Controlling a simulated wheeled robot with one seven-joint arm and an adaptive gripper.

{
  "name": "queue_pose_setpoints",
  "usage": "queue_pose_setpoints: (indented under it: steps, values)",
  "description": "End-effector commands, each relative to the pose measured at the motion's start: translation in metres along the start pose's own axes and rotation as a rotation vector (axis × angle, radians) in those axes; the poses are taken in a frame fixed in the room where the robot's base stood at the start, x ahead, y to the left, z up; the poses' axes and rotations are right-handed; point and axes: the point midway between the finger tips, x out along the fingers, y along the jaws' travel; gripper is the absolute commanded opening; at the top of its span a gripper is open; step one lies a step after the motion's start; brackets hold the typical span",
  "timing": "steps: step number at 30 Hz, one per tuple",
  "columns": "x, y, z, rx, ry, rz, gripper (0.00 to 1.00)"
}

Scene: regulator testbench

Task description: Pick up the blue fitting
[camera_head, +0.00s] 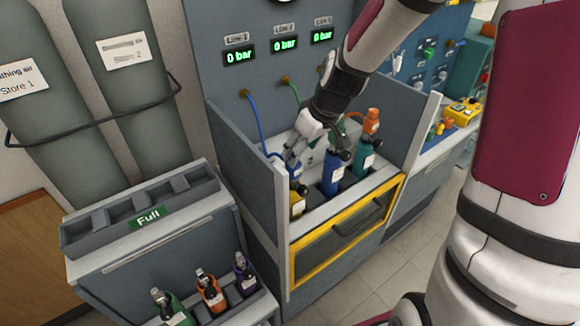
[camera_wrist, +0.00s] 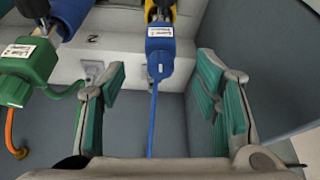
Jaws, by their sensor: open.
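The blue fitting (camera_wrist: 160,57) is a small blue block with a white label in the upper middle of the wrist view. A blue hose (camera_wrist: 153,115) runs from it towards my gripper. The fitting sits at the valve of the yellow bottle (camera_head: 298,206); whether it is fastened there I cannot tell. My gripper (camera_head: 290,161) is open and empty above the front left of the bench bay. Its green-padded fingers stand on either side of the hose, with the fitting ahead between them. In the head view the fitting is partly hidden by my gripper.
A green fitting (camera_wrist: 29,66) with its hose lies left in the wrist view. A blue bottle (camera_head: 333,176) and a teal bottle (camera_head: 364,162) stand right of the yellow one. The grey side wall (camera_head: 248,165) bounds the bay on the left.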

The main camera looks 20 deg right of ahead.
Motion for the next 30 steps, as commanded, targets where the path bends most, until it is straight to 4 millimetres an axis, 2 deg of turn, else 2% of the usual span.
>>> queue_pose_setpoints:
  steps: [3,11,18,21,29,30]
  values:
    - [0.017,0.000,0.000,0.000,-0.002,-0.002,0.57]
    - [0.033,-0.001,-0.001,0.000,-0.001,-0.001,0.57]
    - [0.065,-0.003,-0.003,0.001,-0.001,-0.001,0.57]
    - [0.073,-0.003,-0.003,0.000,-0.001,-0.001,0.57]
    - [0.075,-0.002,-0.003,0.000,0.000,0.001,0.57]
    - [0.075,-0.002,-0.003,0.000,0.000,0.001,0.52]
